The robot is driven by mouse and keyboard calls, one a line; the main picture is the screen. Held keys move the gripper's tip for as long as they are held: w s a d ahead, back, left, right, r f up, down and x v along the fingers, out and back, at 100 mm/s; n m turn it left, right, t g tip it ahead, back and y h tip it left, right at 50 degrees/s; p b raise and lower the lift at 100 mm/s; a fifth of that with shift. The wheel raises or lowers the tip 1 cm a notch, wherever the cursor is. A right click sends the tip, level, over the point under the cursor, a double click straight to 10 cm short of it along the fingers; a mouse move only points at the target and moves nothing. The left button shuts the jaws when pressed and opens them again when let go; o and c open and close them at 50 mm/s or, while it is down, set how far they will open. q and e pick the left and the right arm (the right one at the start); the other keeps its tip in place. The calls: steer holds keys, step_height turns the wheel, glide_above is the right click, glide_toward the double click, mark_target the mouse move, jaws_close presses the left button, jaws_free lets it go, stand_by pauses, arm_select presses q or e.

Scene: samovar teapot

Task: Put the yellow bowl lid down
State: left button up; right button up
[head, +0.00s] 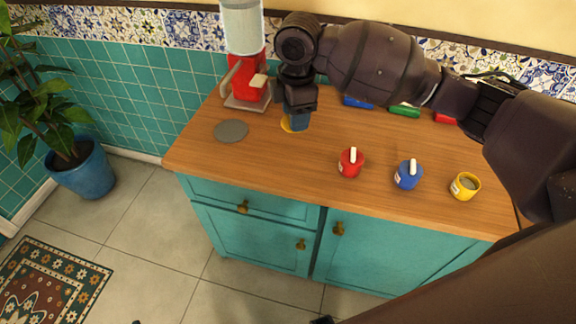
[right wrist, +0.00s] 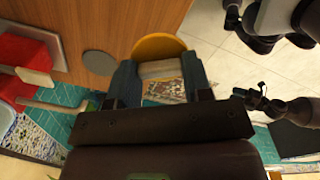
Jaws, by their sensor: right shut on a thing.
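The yellow bowl lid (head: 286,126) shows as a thin yellow edge under my right gripper (head: 297,122) in the head view, left of the middle of the wooden counter. My right gripper (right wrist: 160,80) is shut on the lid's pale handle, and the round yellow lid (right wrist: 157,44) sticks out beyond the fingertips in the right wrist view. I cannot tell whether the lid touches the counter. The yellow bowl (head: 465,186) stands open near the counter's right end.
A grey disc (head: 230,131) lies on the counter (head: 265,165), beside the red machine (head: 248,83). The red (head: 350,163) and blue (head: 408,175) lidded bowls stand near the front edge. Blue (head: 357,102), green (head: 404,110) and red (head: 445,118) items lie behind. The front left is clear.

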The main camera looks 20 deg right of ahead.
steer(key=n, duration=0.1)
steer(key=r+n, duration=0.1)
steer(key=w+r+n+p, duration=0.1)
steer(key=shift+a, duration=0.3)
steer(key=shift+w+a+r+n+p, duration=0.1)
steer(key=shift+w+r+n+p, duration=0.15)
steer(key=shift+n, duration=0.35)
steer(key=shift+w+a+r+n+p, duration=0.15)
steer(key=shift+r+n, duration=0.1)
steer(key=shift+n, duration=0.35)
steer(key=shift+w+r+n, duration=0.1)
steer(key=shift+r+n, duration=0.05)
steer(key=shift+n, duration=0.25)
steer(key=shift+w+a+n, duration=0.1)
steer(key=shift+n, duration=0.2)
steer(key=b, duration=0.1)
glide_above(286, 168)
step_height(286, 168, down, 13)
steer(key=shift+f, duration=0.75)
step_height(286, 168, down, 5)
steer(key=shift+f+b, duration=0.15)
steer(key=shift+b, duration=0.6)
steer(key=shift+f, duration=0.15)
